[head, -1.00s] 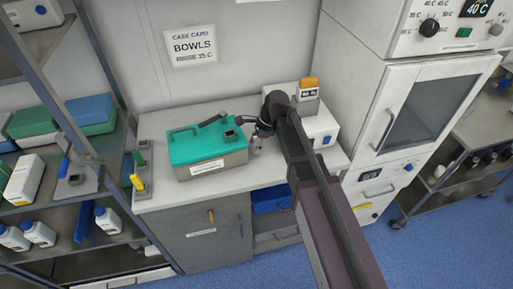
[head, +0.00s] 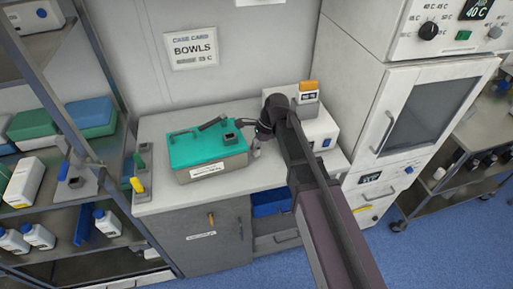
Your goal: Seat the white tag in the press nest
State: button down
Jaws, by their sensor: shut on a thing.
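My gripper (head: 252,137) is over the counter, at the right end of a green-lidded case (head: 194,151). It is small and partly hidden by my arm. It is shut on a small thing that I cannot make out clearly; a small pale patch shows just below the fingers. I cannot tell for sure whether this is the white tag. A small dark square block (head: 230,138) sits on the right part of the lid, left of the gripper. I cannot tell whether it is the press nest.
A white box (head: 322,131) and an orange-topped unit (head: 308,88) stand behind and right of my arm. A tall white cabinet (head: 405,100) is at the right, a loaded shelf rack (head: 60,215) at the left.

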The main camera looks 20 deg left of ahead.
jog(key=shift+r, duration=0.15)
notch_tip(320, 180, up, 10)
jog(key=p, duration=1)
dwell(0.8)
jog(key=shift+r+p, duration=2.35)
jog(key=shift+p, duration=0.2)
